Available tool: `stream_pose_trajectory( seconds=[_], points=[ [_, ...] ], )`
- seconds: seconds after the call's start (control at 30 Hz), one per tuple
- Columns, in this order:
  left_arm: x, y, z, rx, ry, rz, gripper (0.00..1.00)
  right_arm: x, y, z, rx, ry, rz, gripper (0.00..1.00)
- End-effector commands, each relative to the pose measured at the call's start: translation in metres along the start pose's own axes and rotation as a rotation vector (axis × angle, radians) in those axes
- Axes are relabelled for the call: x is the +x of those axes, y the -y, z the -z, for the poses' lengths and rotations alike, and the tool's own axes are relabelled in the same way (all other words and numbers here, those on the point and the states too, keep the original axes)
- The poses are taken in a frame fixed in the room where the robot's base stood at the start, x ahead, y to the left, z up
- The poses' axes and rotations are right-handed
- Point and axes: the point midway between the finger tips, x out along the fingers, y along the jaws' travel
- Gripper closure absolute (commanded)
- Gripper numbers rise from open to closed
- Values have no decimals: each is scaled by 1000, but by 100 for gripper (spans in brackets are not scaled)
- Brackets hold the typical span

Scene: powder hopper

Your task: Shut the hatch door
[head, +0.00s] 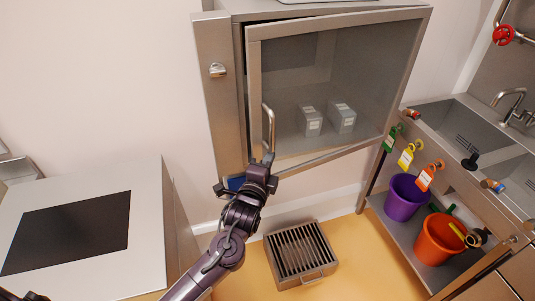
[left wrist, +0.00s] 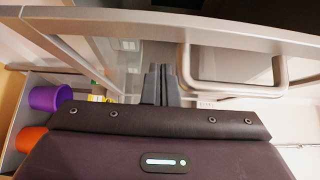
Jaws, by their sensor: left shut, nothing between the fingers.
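The hatch door (head: 348,25) is a glass panel in a grey metal frame on a wall cabinet. It stands slightly ajar, with a dark gap along its left edge. Its bar handle (head: 271,128) is on the left side of the door. My left gripper (head: 268,160) is shut and empty, at the door's lower left corner just below the handle. In the left wrist view, the shut fingertips (left wrist: 162,75) point toward the door frame (left wrist: 150,28), beside the handle (left wrist: 232,90). Whether they touch the door is unclear. My right gripper is out of view.
Two grey boxes (head: 311,121) (head: 342,117) stand inside the cabinet behind the glass. A floor grate (head: 300,254) lies below. A sink bench with coloured tags, a purple bucket (head: 404,198) and an orange bucket (head: 437,241) is at right. A white counter (head: 148,225) is at left.

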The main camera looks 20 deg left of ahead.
Motion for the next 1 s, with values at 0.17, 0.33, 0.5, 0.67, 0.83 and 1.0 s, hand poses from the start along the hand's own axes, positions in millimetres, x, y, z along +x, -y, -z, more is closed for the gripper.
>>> stream_pose_trajectory(
  seconds=[0.17,0.33,0.5,0.67,0.83,1.0],
  points=[
    [4,0,-4,1,-1,0,100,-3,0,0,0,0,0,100],
    [4,0,-4,0,-1,1,100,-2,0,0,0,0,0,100],
    [8,-1,-8,3,-1,2,100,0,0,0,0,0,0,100],
    [32,-2,-32,8,1,6,100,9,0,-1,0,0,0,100],
    [65,-4,-61,5,1,4,100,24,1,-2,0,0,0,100],
    [83,-1,-78,2,3,2,100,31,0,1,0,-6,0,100]
  ],
)
